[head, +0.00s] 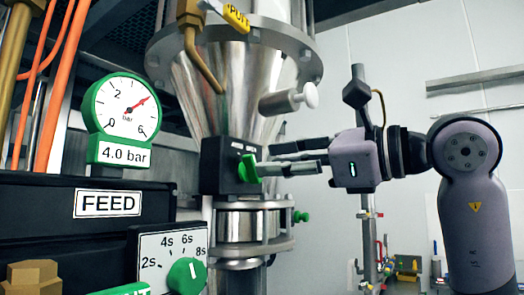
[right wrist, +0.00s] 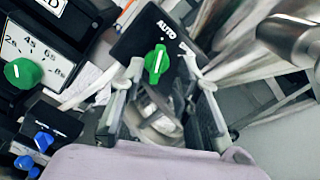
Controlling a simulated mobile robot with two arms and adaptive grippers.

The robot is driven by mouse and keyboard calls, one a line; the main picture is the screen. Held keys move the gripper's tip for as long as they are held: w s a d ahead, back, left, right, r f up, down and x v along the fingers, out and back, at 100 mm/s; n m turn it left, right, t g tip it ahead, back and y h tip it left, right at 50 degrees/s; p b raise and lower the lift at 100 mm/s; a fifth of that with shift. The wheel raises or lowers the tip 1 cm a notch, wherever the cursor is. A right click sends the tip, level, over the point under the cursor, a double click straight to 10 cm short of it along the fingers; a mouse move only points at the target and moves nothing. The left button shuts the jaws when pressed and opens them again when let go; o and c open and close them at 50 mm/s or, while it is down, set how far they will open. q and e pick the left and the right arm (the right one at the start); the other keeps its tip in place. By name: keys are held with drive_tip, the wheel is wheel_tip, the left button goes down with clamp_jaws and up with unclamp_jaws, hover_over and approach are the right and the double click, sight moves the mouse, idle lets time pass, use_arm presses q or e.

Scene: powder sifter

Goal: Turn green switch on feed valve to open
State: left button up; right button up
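The green switch (head: 248,168) sits on the front of a black valve box (head: 220,166) below the steel cone. In the right wrist view the switch (right wrist: 157,63) shows as a green knob with a white pointer line, beside the lettering AUTO; other lettering is hard to read. My right gripper (head: 272,159) reaches in from the right with its fingers spread. In the right wrist view its fingertips (right wrist: 162,66) lie on either side of the switch, with gaps visible. I cannot tell whether the tips reach past the knob's face. My left gripper is not in view.
A FEED panel (head: 108,203) with a green-rimmed gauge (head: 127,108) reading 4.0 bar stands at left. Below it is a green timer dial (head: 187,275). A pale round-ended handle (head: 290,99) juts from the cone above my right gripper. Blue knobs (right wrist: 43,141) show in the wrist view.

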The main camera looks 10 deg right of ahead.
sight(256, 163)
drive_tip(key=shift+w+a+r, duration=0.2)
drive_tip(key=shift+w+a, duration=0.1)
drive_tip(key=shift+a, duration=0.2)
drive_tip(key=shift+w+a+p, duration=0.25)
drive_tip(key=shift+a+p, duration=0.05)
drive_tip(key=shift+p, duration=0.05)
drive_tip(key=shift+w+a+f, duration=0.15)
drive_tip(key=shift+w+a, duration=0.3)
drive_tip(key=shift+w, duration=0.05)
drive_tip(key=shift+s+d, duration=0.1)
drive_tip(key=shift+s, duration=0.05)
drive_tip(key=shift+c, duration=0.6)
drive_tip(key=c, duration=0.4)
clamp_jaws()
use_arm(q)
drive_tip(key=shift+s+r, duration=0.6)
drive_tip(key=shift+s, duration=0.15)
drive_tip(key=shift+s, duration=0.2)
